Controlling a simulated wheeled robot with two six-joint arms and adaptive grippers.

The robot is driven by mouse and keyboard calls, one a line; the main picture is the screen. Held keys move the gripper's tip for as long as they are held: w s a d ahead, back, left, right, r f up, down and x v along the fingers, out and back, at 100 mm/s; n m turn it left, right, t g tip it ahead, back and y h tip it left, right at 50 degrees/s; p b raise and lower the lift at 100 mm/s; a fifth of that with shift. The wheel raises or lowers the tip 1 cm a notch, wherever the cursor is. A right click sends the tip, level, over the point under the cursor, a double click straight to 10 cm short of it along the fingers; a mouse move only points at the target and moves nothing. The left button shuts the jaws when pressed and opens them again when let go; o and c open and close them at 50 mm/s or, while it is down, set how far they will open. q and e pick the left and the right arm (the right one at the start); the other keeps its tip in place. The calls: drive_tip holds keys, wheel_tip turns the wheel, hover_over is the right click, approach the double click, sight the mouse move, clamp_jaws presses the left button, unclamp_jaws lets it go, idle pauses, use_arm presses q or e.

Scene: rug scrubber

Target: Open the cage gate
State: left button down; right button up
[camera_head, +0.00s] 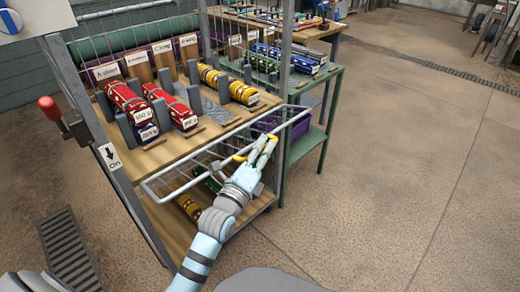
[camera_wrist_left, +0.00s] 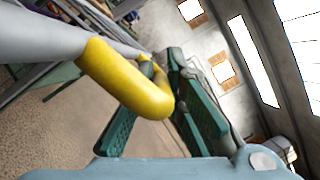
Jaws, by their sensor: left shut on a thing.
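The cage gate (camera_head: 170,190) is a pale wire-frame panel at the front of the shelf rack. It hangs out in front of the rack, below the upper shelf's front edge, with its frame tilted outward. Its yellow handle (camera_head: 240,158) is on the front bar, and it also shows in the left wrist view (camera_wrist_left: 125,80). My left gripper (camera_head: 265,146) is shut on this handle. In the left wrist view, the green finger pads (camera_wrist_left: 165,80) stand on either side of the yellow bar. My right gripper is not in view.
The upper shelf (camera_head: 190,140) holds red and yellow rolls between grey dividers. More rolls lie on the lower shelf, partly hidden by the gate. A red-handled lever (camera_head: 50,108) is on the left post. A green rack (camera_head: 310,145) stands right; open floor (camera_head: 420,200) lies beyond.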

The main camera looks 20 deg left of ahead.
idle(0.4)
use_arm(q)
drive_tip(key=c, duration=1.9)
unclamp_jaws()
drive_tip(key=s, duration=0.4)
drive_tip(key=s+f, duration=0.1)
drive_tip(key=s, duration=0.3)
drive_tip(key=s+f, duration=0.1)
drive_tip(key=s, duration=0.2)
drive_tip(key=shift+s+a+f, duration=0.15)
drive_tip(key=shift+s, duration=0.25)
